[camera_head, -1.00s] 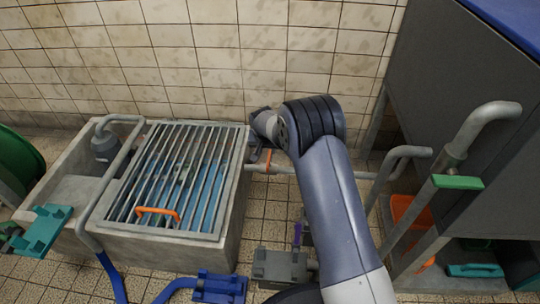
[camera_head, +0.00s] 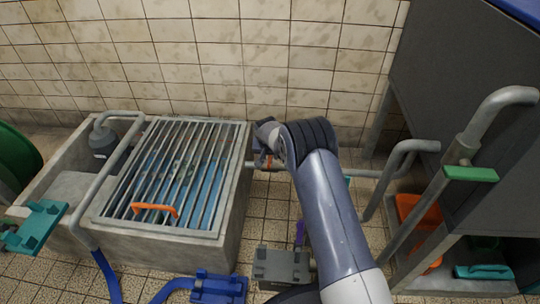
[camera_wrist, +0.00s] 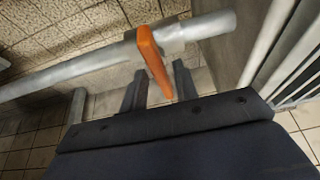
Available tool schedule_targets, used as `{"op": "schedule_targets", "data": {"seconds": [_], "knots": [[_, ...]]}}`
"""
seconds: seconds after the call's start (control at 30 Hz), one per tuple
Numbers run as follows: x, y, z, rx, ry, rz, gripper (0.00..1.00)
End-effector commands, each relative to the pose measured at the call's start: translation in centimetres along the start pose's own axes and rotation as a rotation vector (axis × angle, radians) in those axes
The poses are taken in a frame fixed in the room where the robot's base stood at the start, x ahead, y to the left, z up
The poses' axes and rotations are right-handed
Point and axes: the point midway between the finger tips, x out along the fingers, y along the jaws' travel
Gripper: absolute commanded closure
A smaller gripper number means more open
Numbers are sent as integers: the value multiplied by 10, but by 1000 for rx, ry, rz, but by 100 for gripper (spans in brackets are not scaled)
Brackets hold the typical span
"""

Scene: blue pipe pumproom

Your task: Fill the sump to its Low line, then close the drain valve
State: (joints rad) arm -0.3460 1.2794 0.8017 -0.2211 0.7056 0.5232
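The sump is a concrete basin (camera_head: 236,215) with a barred metal grate (camera_head: 101,205) on top. Blue water (camera_head: 205,190) shows between the bars; no level line can be made out. An orange valve lever (camera_head: 266,161) sits on the grey pipe at the sump's right side. In the wrist view the lever (camera_wrist: 153,62) stands out across the pipe (camera_wrist: 85,68). My gripper (camera_wrist: 157,85) is open, with its two fingers on either side of the lever, and no contact is clear. In the head view my arm hides most of the gripper.
An orange handle (camera_head: 155,209) is on the grate's front. A standing pipe with a green lever (camera_head: 470,174) and a grey tank (camera_head: 460,110) are at right. Blue (camera_head: 218,288) and grey (camera_head: 282,268) fittings lie in front. Tiled floor shows between sump and tank.

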Motion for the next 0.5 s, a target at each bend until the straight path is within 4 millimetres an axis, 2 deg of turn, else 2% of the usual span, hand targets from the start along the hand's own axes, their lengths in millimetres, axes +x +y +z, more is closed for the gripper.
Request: {"op": "schedule_targets", "data": {"seconds": [0.07, 0.33, 0.5], "knots": [[0, 0, 0, 0, 0, 0, 78], [0, 0, 0, 0, 0, 0, 100], [0, 0, 0, 0, 0, 0, 100]]}}
